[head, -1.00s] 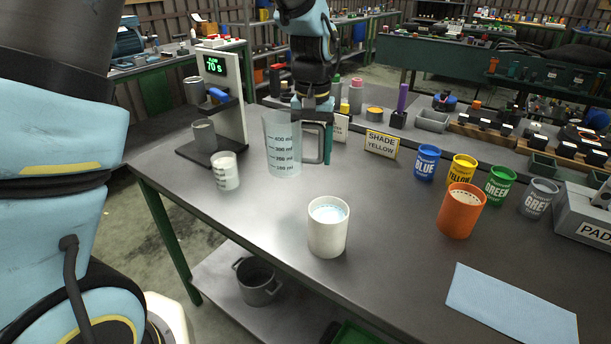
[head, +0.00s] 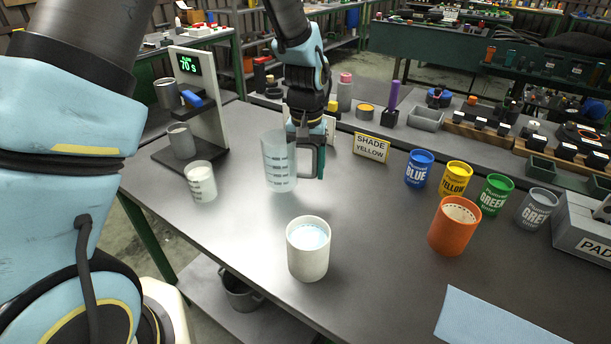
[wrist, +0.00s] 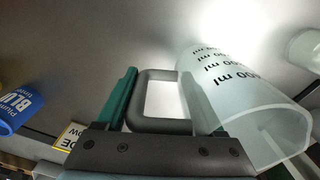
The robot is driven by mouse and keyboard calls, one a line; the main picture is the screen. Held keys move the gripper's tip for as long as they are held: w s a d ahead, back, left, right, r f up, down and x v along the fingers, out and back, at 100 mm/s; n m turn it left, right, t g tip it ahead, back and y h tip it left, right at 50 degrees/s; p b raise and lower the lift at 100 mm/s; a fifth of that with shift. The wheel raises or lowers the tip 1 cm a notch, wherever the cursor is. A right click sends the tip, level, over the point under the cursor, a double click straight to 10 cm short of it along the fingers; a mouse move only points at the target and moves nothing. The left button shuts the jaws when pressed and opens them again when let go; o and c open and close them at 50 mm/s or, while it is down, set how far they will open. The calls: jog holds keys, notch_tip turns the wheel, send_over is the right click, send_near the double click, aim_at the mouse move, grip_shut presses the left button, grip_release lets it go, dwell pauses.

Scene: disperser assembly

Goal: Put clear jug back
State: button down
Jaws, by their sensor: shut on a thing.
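The clear jug (head: 279,165) is a frosted, see-through measuring jug with dark ml marks and a grey handle. It is upright at the back of the grey table in the head view; I cannot tell whether its base touches the top. My gripper (head: 307,152) points down and is shut on the jug's handle, with a teal finger to its right. In the wrist view the grey handle (wrist: 153,126) sits between the teal fingers, and the jug body (wrist: 235,100) is to the right, its open rim towards the camera.
A white marked beaker (head: 201,183) stands left of the jug, and a white cup of pale liquid (head: 308,255) in front. A dispenser stand (head: 205,95) is at back left. The Shade Yellow sign (head: 371,147), colour cups and an orange cup (head: 454,228) are to the right.

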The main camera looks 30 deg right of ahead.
aim_at(306, 174)
jog(key=shift+f+p, duration=0.4)
jog(key=shift+f, duration=1.3)
jog(key=shift+f, duration=0.2)
grip_release()
jog(key=shift+r, duration=0.1)
